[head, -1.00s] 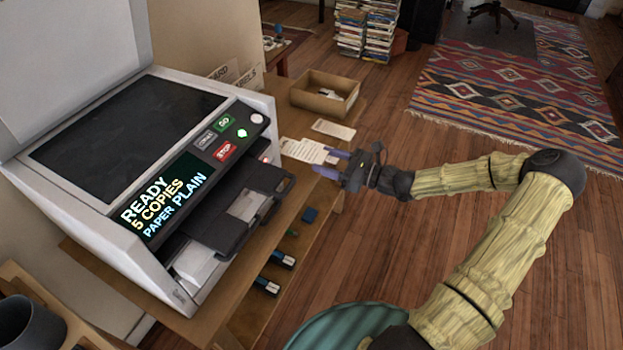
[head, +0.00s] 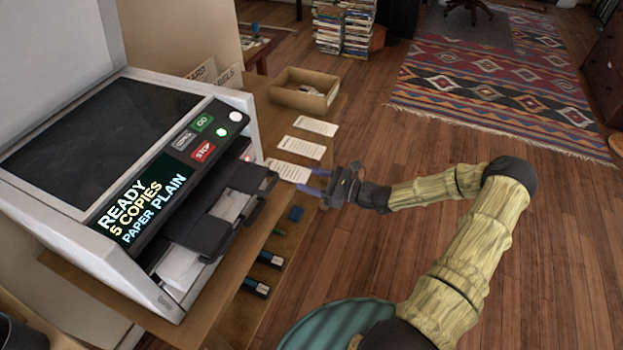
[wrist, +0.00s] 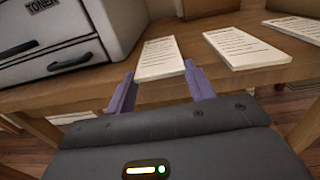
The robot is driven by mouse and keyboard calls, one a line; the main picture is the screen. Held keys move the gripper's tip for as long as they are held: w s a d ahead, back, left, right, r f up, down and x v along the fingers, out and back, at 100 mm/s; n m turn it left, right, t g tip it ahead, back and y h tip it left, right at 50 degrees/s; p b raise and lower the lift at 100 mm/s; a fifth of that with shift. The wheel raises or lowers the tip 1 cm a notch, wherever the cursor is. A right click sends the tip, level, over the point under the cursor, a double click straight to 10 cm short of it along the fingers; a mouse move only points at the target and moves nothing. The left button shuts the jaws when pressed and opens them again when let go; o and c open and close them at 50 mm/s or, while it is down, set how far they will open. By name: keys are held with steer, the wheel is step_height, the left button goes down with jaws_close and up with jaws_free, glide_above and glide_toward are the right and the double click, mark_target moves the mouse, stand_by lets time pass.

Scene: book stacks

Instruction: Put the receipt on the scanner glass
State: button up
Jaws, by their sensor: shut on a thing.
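My gripper (head: 313,181) is at the right edge of the wooden table, its two purple fingers on either side of the end of a white printed slip (head: 288,170). In the wrist view the slip (wrist: 160,58) sits between the fingertips (wrist: 160,75), and the gripper is shut on it. Its print is too small to read, so I cannot tell from the wording that it is the receipt. The scanner (head: 240,105) stands on the left with its lid (head: 55,50) raised. Its dark glass (head: 95,135) is bare.
Two similar slips, one (head: 301,147) and another (head: 316,125), lie farther back on the table. A cardboard box (head: 305,92) stands behind them. The paper tray (head: 225,215) juts from the scanner's front. Small dark items (head: 256,287) lie at the near side.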

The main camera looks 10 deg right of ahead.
steer(key=shift+f, duration=0.25)
steer(key=o, duration=0.9)
steer(key=shift+o, duration=0.2)
steer(key=shift+f+b, duration=0.15)
steer(key=shift+b, duration=0.4)
steer(key=r+p+v, duration=0.1)
steer(key=p+v, duration=0.1)
steer(key=v, duration=1.5)
steer(key=shift+s, duration=0.35)
